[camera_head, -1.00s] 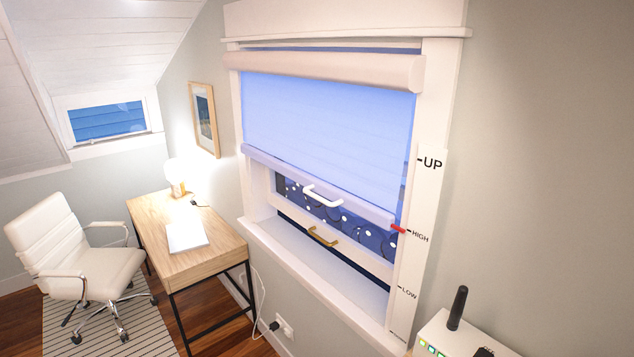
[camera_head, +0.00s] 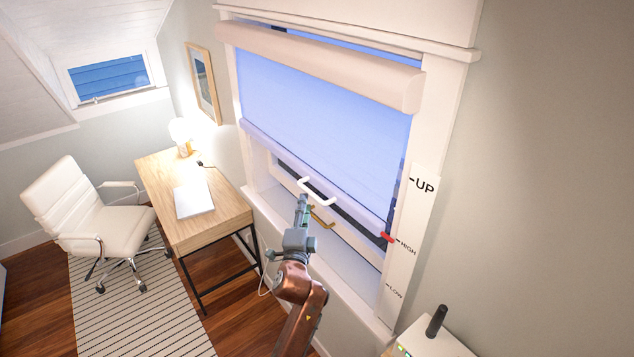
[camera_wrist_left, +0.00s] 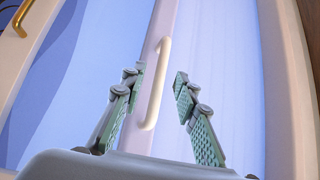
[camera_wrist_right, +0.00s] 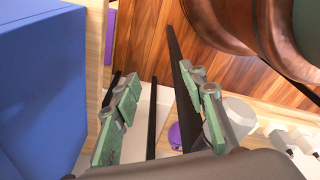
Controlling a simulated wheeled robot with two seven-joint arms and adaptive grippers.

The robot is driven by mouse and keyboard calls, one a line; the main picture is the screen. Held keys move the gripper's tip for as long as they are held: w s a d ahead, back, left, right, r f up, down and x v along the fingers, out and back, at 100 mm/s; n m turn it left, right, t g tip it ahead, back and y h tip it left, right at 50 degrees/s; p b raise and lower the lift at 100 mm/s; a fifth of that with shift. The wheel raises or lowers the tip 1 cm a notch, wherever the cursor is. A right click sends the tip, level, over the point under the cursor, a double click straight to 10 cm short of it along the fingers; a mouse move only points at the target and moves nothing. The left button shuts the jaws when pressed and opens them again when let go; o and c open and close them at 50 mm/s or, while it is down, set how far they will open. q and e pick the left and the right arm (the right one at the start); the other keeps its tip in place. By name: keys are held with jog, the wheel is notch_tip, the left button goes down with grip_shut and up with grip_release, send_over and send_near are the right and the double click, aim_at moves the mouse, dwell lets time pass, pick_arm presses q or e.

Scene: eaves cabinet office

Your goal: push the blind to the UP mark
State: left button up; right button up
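The blind (camera_head: 320,125) is a pale blue-lit sheet under a white roller case, with a lavender bottom bar (camera_head: 345,198). A white handle (camera_head: 318,191) is on that bar. The bar's red pointer (camera_head: 387,237) is beside the HIGH mark, below the UP mark (camera_head: 424,186) on the scale strip. My left gripper (camera_head: 303,205) is just below the white handle. In the left wrist view, the open left gripper (camera_wrist_left: 158,80) has its fingers on either side of the handle (camera_wrist_left: 156,90), with gaps showing. My right gripper (camera_wrist_right: 160,82) is open and empty, away from the blind.
A brass handle (camera_head: 321,219) is on the window sash below the blind, close to my left gripper. A desk (camera_head: 222,219) stands left, with a chair (camera_head: 88,212) beyond. A white box with a black antenna (camera_head: 432,335) is at lower right.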

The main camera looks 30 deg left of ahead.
aim_at(309, 189)
pick_arm(q)
jog(key=x, duration=0.3)
jog(key=d+p+x, duration=0.1)
jog(key=x, duration=0.1)
jog(key=shift+w+a+r, duration=0.15)
jog(key=shift+w+r, duration=0.05)
jog(key=shift+w, duration=0.4)
jog(key=shift+a+r+p, duration=0.15)
jog(key=shift+a+p, duration=0.15)
jog(key=shift+w, duration=0.25)
jog(key=shift+c, duration=0.9)
jog(key=shift+s, duration=0.2)
grip_shut()
jog(key=shift+w, duration=0.1)
pick_arm(e)
jog(key=shift+s+d+r, duration=0.1)
jog(key=shift+s+r, duration=0.15)
jog(key=shift+s, duration=0.35)
jog(key=shift+s+d+r, duration=0.1)
jog(key=shift+s+r, duration=0.15)
jog(key=shift+s, duration=0.4)
jog(key=shift+s+r, duration=0.25)
jog(key=shift+s, duration=0.35)
